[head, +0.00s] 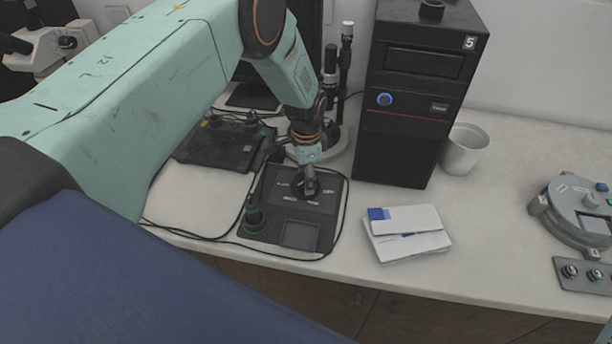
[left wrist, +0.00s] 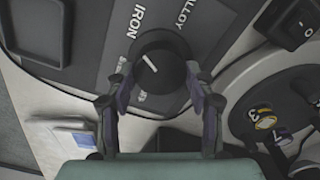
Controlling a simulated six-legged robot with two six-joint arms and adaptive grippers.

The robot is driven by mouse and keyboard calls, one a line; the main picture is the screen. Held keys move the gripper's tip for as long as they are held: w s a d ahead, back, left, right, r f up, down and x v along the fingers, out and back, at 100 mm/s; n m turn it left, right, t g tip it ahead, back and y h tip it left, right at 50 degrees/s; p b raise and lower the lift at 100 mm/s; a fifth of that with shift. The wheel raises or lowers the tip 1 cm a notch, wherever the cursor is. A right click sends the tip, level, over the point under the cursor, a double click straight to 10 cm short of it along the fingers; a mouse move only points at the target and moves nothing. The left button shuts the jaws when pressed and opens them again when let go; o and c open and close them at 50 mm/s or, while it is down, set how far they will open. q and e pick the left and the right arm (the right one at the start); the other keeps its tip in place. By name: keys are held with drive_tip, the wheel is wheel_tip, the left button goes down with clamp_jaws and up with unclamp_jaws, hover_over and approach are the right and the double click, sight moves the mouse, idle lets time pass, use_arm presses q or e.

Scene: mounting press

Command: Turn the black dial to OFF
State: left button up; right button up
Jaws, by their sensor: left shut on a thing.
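The black dial (left wrist: 160,62) is a round knob with a white pointer line, set on a dark grey panel (head: 262,222). In the left wrist view the panel carries the words IRON and ALLOY and small labels beside the dial, too small to read. My left gripper (left wrist: 158,82) is shut on the dial, with one finger on each side. In the head view my left gripper (head: 305,184) reaches down from above onto the panel and hides most of the dial. My right gripper is not in view.
White papers (head: 408,234) lie nearer. A grey round device (head: 577,208) is at the far right. Black cables (head: 200,237) run along the table's front edge.

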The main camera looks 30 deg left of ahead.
use_arm(q)
drive_tip(key=shift+f+n, duration=0.1)
drive_tip(key=shift+n, duration=0.2)
drive_tip(key=shift+c, duration=0.2)
drive_tip(key=shift+n+b, duration=0.5)
drive_tip(key=shift+n, duration=0.5)
drive_tip(key=n, duration=0.2)
drive_tip(key=shift+n+b, duration=0.3)
drive_tip(key=n, duration=1.2)
drive_tip(key=shift+s+a+n, duration=0.1)
drive_tip(key=shift+n, duration=0.3)
drive_tip(key=n, duration=0.6)
drive_tip(key=shift+s, duration=0.1)
drive_tip(key=o, duration=1.2)
drive_tip(key=shift+c, duration=0.2)
